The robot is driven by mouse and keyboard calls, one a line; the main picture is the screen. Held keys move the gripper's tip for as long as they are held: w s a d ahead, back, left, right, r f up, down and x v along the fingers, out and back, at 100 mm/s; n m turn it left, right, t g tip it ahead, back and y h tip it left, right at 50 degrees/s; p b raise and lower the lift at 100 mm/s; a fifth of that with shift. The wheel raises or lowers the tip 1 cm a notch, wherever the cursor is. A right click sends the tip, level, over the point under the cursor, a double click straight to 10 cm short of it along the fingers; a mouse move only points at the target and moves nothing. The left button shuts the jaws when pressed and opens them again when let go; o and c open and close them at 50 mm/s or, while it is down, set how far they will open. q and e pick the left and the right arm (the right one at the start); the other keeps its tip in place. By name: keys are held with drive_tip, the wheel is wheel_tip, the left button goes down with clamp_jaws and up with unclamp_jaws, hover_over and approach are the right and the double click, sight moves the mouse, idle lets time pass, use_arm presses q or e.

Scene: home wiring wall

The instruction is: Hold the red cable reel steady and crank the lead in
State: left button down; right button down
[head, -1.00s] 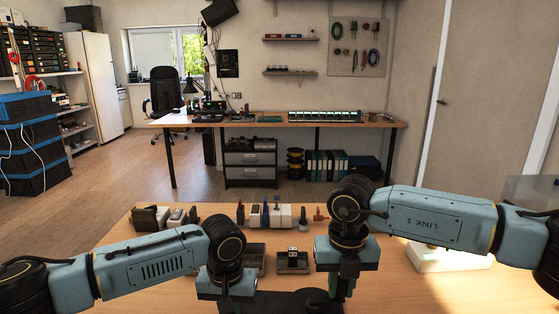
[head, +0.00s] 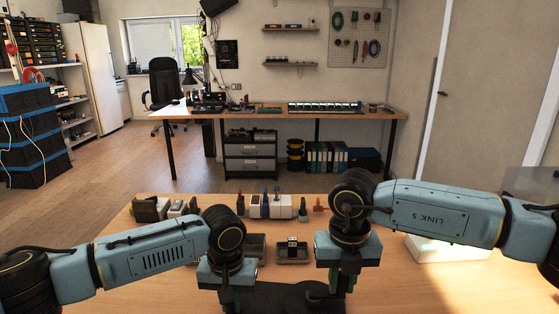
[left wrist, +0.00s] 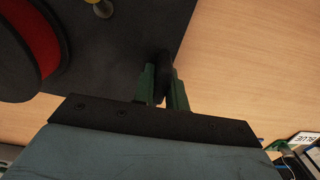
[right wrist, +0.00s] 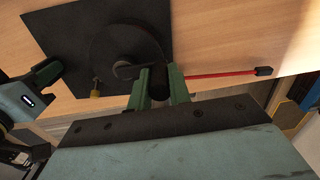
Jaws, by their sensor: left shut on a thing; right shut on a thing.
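The cable reel (right wrist: 125,45) stands on a dark square base plate (right wrist: 60,30). Its red winding shows between black flanges in the left wrist view (left wrist: 35,35). My left gripper (head: 228,298) is shut on a black upright grip (left wrist: 163,68) at the edge of the plate, beside the reel. My right gripper (right wrist: 160,85) is shut on the black crank knob (right wrist: 158,82). The red lead (right wrist: 220,74) lies straight out to the right in the right wrist view and ends in a black plug (right wrist: 264,71). In the head view, my grippers partly hide the reel.
A small brass-coloured peg (right wrist: 96,90) stands on the plate near the reel. Small trays (head: 292,255) and a row of connectors and tools (head: 270,208) lie farther back on the table. A white lit box (head: 448,250) is at the right.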

drive_tip(key=shift+s+a, duration=0.1)
drive_tip(key=shift+s+a, duration=0.4)
drive_tip(key=shift+s, duration=0.3)
drive_tip(key=shift+s+a, duration=0.6)
drive_tip(key=shift+a, duration=0.05)
drive_tip(key=shift+s+a, duration=0.35)
drive_tip(key=shift+a, duration=0.4)
